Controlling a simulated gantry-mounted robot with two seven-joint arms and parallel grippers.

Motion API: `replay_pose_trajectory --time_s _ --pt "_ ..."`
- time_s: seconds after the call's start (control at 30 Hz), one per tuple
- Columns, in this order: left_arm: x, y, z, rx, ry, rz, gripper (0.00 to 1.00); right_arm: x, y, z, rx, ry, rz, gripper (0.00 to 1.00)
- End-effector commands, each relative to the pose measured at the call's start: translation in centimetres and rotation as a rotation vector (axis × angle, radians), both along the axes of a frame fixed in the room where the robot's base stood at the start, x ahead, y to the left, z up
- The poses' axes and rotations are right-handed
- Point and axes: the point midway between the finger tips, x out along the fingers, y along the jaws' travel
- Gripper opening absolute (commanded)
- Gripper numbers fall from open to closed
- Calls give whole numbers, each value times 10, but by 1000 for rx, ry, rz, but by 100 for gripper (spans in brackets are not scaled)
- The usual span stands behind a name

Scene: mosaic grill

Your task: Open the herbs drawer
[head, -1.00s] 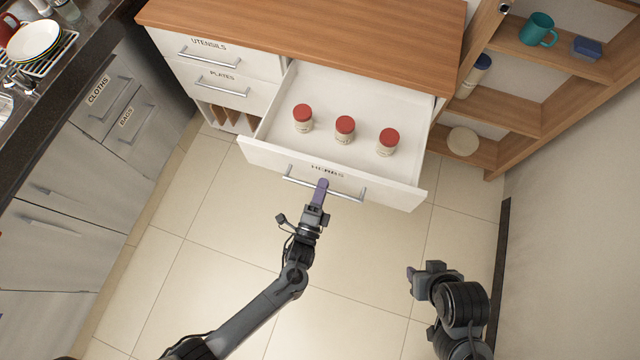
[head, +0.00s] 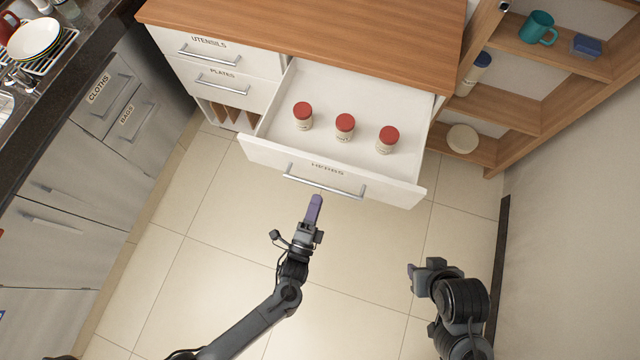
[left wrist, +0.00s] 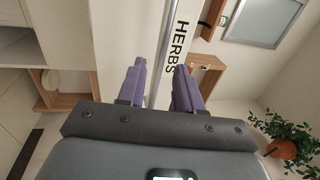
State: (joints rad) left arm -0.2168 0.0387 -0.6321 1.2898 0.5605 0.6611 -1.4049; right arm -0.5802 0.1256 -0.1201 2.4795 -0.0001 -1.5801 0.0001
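The herbs drawer (head: 262,152) is pulled far out of the wooden-topped cabinet, and its inside shows from above. Its white front carries the label HERBS and a silver bar handle (head: 325,188). Three red-lidded jars (head: 345,127) stand upright inside it. My left gripper (head: 314,206) is just in front of the handle, apart from it. In the left wrist view its two purple fingers (left wrist: 160,68) are spread with nothing held, and the drawer handle (left wrist: 166,50) runs beyond them. My right gripper (head: 422,276) hangs over the floor at the lower right; its finger gap is not clear.
The utensils drawer (head: 220,55) and plates drawer (head: 220,90) are shut at the left of the cabinet. A wooden shelf (head: 515,110) stands at the right, with a teal mug (head: 538,28). A counter with cupboards (head: 75,190) is at the left. The tiled floor between is clear.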

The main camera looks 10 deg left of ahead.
Motion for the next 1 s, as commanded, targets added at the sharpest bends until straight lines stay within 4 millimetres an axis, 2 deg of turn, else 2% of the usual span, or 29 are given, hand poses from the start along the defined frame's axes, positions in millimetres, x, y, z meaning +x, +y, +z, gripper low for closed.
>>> replay_pose_trajectory --time_s 0.1,0.33,0.9,1.0 --pt "-21 3 -4 0 2 -1 35 0 1 2 3 -1 -1 43" --pt "-45 7 -9 0 0 -1 35 0 2 3 8 0 -5 43" --pt "-51 8 -10 0 -1 0 35 0 2 4 7 -1 -5 43" --pt "-57 8 -14 1 11 0 35 0 1 4 5 -1 -3 43"
